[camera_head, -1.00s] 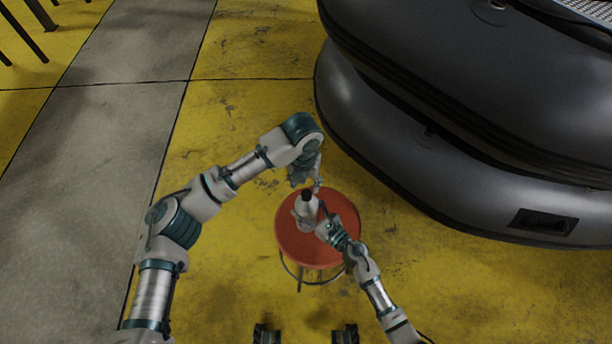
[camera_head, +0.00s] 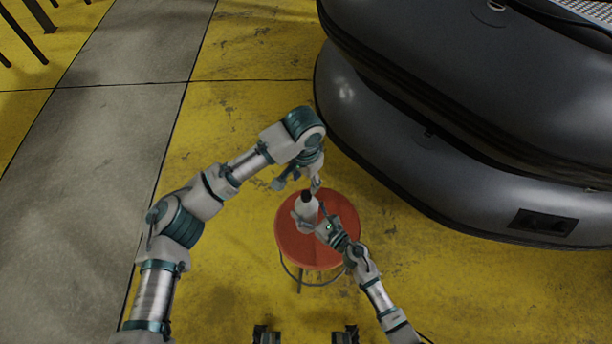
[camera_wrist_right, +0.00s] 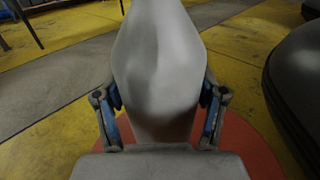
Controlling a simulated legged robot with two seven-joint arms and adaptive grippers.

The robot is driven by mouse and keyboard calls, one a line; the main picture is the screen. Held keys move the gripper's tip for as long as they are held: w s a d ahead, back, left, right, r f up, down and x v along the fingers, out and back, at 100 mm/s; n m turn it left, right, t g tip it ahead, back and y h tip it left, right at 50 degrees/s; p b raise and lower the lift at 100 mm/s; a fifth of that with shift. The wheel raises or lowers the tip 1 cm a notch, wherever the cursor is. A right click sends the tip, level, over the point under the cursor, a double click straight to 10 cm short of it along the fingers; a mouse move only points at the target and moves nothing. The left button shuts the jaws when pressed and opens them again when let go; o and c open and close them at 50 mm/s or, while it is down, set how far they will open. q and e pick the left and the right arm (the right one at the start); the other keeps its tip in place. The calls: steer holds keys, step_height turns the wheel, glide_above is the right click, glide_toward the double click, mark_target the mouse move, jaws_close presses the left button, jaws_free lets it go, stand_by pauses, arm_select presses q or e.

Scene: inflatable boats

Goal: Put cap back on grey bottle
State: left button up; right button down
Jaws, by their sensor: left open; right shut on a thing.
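The grey bottle (camera_head: 307,210) stands upright on a round red stool. A dark cap (camera_head: 306,195) shows at the bottle's top; I cannot tell how firmly it sits. My left gripper (camera_head: 297,186) is open just above and behind the cap, its fingers spread apart and holding nothing. My right gripper (camera_head: 314,222) is shut on the bottle's body from the lower right. In the right wrist view the bottle (camera_wrist_right: 157,70) fills the middle, with a finger on each side; its top is out of that frame.
The red stool (camera_head: 335,245) has bare top around the bottle. A large stack of dark grey inflatable boats (camera_head: 420,150) lies close on the right.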

mark_target(306, 194)
arm_select(q)
steer(key=n, duration=0.7)
steer(key=shift+r+n, duration=0.25)
steer(key=shift+n, duration=0.15)
steer(key=n, duration=0.5)
steer(key=shift+d+r, duration=0.1)
steer(key=shift+r, duration=0.05)
steer(key=shift+f, duration=4.05)
